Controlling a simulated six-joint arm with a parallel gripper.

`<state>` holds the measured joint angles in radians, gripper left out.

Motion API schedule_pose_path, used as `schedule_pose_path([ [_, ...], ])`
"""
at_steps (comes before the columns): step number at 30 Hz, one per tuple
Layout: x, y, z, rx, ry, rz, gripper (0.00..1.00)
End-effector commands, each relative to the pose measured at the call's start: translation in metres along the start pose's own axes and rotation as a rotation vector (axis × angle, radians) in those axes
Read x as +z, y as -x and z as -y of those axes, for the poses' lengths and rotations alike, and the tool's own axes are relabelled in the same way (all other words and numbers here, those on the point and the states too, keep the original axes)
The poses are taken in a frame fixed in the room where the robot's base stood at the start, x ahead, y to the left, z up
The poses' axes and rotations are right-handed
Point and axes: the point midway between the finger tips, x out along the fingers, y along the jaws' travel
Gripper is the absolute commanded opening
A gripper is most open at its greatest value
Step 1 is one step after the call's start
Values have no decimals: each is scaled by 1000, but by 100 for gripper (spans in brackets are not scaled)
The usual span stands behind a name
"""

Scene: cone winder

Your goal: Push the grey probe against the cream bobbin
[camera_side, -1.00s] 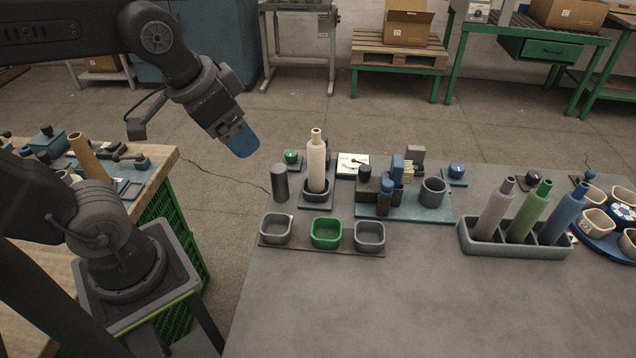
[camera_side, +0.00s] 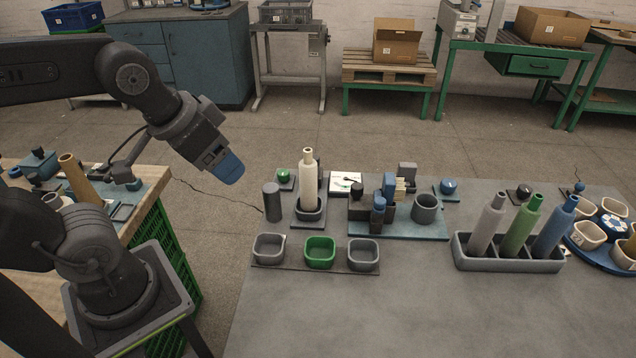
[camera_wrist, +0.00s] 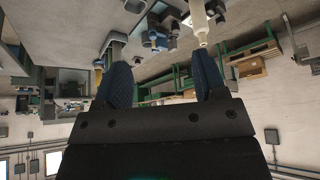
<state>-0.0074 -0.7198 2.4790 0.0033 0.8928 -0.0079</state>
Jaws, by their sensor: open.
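The cream bobbin (camera_side: 309,180) stands upright in a dark square holder near the table's far left edge. It also shows at the top of the wrist view (camera_wrist: 199,22), near the right finger. A dark grey upright cylinder (camera_side: 272,203), perhaps the grey probe, stands just left of the bobbin with a gap between them. Part of a dark post shows behind the bobbin. My gripper (camera_side: 229,170) is above and left of both, clear of the table. In the wrist view its two blue fingers (camera_wrist: 163,82) are apart with nothing held between them.
A meter (camera_side: 346,183) and a blue fixture plate (camera_side: 400,229) with blocks and a cup lie right of the bobbin. Three small bins (camera_side: 320,252) sit in front. A rack (camera_side: 508,259) of grey, green and blue bobbins stands right. The table's front is clear.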

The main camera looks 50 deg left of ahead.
Motion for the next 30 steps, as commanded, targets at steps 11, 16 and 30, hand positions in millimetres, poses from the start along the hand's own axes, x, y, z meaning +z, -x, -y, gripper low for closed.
schedule_pose_path([
  [11,-114,-60,46,-92,179,46,60],
  [16,-160,-114,81,-136,269,63,60],
  [30,-204,-264,170,-215,451,93,60],
])
